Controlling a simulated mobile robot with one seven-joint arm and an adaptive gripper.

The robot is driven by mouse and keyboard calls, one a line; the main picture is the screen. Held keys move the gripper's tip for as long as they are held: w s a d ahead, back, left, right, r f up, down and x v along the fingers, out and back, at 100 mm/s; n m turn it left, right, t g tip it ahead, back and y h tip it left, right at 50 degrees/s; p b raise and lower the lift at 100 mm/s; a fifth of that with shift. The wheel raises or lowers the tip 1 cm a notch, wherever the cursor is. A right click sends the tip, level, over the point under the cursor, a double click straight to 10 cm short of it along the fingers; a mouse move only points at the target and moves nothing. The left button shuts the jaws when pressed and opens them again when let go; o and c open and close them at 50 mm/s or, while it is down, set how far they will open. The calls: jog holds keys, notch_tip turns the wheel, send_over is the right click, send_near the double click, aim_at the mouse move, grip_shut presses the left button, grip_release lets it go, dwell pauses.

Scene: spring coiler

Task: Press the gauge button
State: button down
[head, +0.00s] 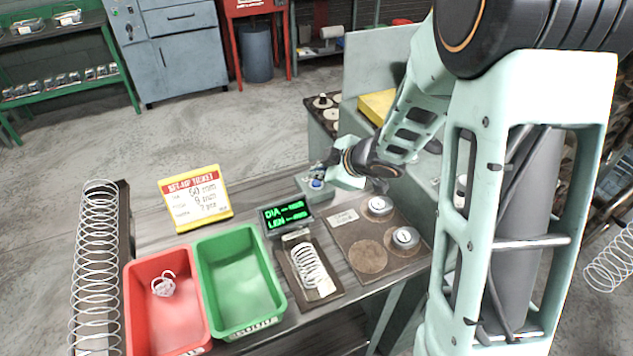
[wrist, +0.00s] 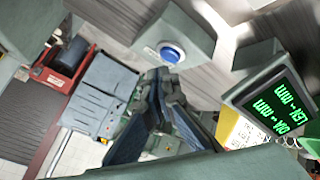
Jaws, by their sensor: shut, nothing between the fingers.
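The blue gauge button (head: 317,183) sits on a small grey box (head: 306,192) at the back of the bench. In the wrist view the button (wrist: 171,53) shows clear and uncovered on the face of its box (wrist: 192,25). My gripper (head: 324,175) is shut and empty, close by the button in the head view. In the wrist view my fingers (wrist: 160,80) point toward the button; whether they touch it I cannot tell. The gauge display (head: 287,215) shows green DIA and LEN lines with dashes; it also shows in the wrist view (wrist: 275,105).
A spring (head: 308,265) lies on a dark tray in front of the display. A green bin (head: 240,280) and a red bin (head: 165,325) with a tangled wire stand left. A ticket sign (head: 195,198) stands behind them. A board with round pads (head: 372,232) lies right.

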aim_at(318, 184)
jog(key=shift+f, duration=0.1)
dwell(0.4)
jog(key=shift+f+b, duration=0.3)
jog(key=shift+f+b, duration=0.35)
jog(key=shift+f, duration=0.1)
dwell(0.5)
jog(key=shift+r, duration=0.15)
jog(key=shift+r+p, duration=0.7)
jog(key=shift+p, duration=0.25)
notch_tip(318, 184, up, 5)
jog(key=p, duration=0.5)
dwell(0.7)
